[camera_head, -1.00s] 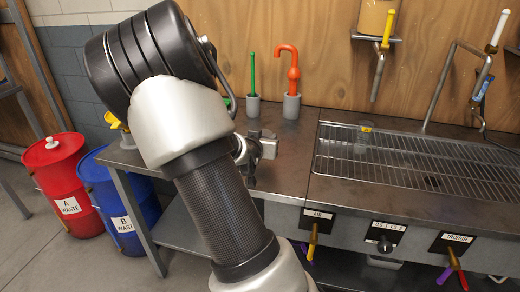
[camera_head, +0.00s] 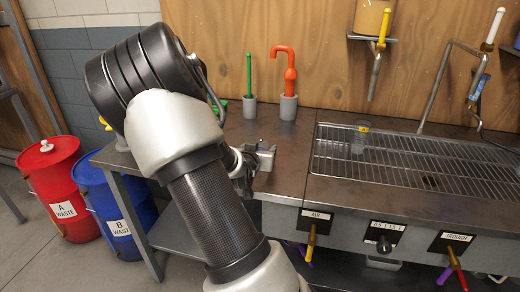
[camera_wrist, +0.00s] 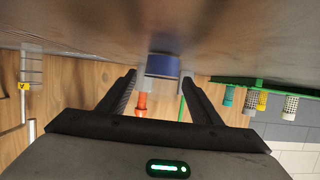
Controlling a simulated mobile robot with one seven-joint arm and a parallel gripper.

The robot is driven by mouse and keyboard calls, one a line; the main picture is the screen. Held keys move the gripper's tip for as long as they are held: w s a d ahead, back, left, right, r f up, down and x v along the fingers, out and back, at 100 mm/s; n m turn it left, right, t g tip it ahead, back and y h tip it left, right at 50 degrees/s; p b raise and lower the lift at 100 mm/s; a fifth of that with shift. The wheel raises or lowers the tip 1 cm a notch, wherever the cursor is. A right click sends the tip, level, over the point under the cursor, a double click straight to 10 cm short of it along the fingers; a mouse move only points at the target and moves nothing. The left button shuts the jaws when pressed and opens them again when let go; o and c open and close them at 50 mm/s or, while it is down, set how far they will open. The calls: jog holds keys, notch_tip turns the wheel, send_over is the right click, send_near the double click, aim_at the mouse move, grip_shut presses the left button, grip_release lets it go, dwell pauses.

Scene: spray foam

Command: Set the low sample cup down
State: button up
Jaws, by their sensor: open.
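A short blue object (camera_wrist: 163,66), which looks like the low sample cup, stands upright on the metal bench, seen upside down in the wrist view. It shows in the gap between the two black fingertips of my gripper (camera_wrist: 160,76). The fingers are apart, with room on both sides of the cup. How far the cup lies from the tips is hard to tell. In the head view my gripper (camera_head: 258,158) is low over the bench's left part, near its front edge. The cup is mostly hidden there.
An orange hooked tool (camera_head: 289,72) and a green rod (camera_head: 250,76) stand in grey pots behind. A wire grating (camera_head: 420,160) covers the bench's right part. Red (camera_head: 62,190) and blue (camera_head: 115,205) waste drums stand left. The bench between gripper and grating is clear.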

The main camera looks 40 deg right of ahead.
jog(key=shift+r, duration=0.25)
jog(key=p+v, duration=0.3)
jog(key=v, duration=0.8)
jog(key=shift+s+a+r, duration=0.1)
jog(key=shift+a, duration=0.1)
jog(key=shift+s+a, duration=0.1)
jog(key=shift+a, duration=0.15)
jog(key=s+a+r+n+y, duration=0.1)
jog(key=a+r+n+y, duration=0.1)
jog(key=a+y, duration=0.5)
jog(key=s+a+r+n+y, duration=0.1)
jog(key=a+r+n+y, duration=0.15)
jog(key=a, duration=0.85)
jog(key=s+a+r+n+g, duration=0.1)
jog(key=s+r, duration=0.3)
jog(key=s, duration=0.4)
jog(key=s+a+r+n+g+y, duration=0.1)
jog(key=s+r+n, duration=0.3)
jog(key=s, duration=0.5)
jog(key=shift+s+a+g, duration=0.25)
jog(key=shift+a+g, duration=0.55)
jog(key=shift+a, duration=0.1)
